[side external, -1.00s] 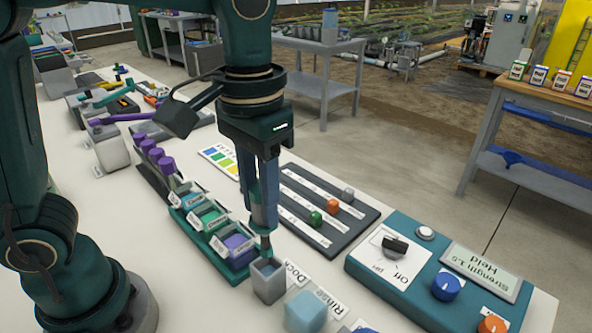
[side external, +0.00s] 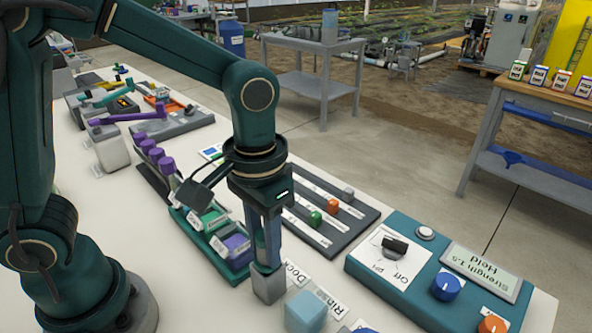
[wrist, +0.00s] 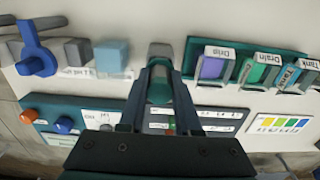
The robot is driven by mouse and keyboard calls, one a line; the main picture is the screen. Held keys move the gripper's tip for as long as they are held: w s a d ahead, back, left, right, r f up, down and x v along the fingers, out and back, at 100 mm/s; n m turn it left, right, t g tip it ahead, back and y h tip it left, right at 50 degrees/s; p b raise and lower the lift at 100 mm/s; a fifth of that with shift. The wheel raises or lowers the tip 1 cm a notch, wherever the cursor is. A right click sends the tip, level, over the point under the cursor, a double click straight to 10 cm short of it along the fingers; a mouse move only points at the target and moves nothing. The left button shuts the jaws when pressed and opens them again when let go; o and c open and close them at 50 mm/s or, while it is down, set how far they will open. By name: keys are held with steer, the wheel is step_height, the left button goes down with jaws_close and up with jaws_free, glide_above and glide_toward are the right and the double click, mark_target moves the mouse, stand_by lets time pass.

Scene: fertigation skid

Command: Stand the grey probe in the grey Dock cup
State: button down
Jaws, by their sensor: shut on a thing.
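My gripper (side external: 266,258) points straight down, with its fingertips right at the top of the grey Dock cup (side external: 269,287) in the side view. The gripper is shut on the grey probe (wrist: 160,92), which shows between the two fingers in the wrist view. In the side view the probe is hidden by the fingers and the cup. Its lower end seems to be inside the cup, but I cannot see how deep it sits. The cup also shows in the wrist view (wrist: 160,50), just beyond the fingertips.
The light-blue Rinse block (side external: 306,311) stands close beside the cup. A green rack (side external: 238,269) with labelled cups is on the other side. A dark slider board (side external: 345,232) and a teal control box (side external: 420,285) lie nearby.

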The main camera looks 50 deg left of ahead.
steer(key=shift+f, duration=0.1)
steer(key=c, duration=0.5)
jaws_free()
steer(key=shift+r, duration=3.55)
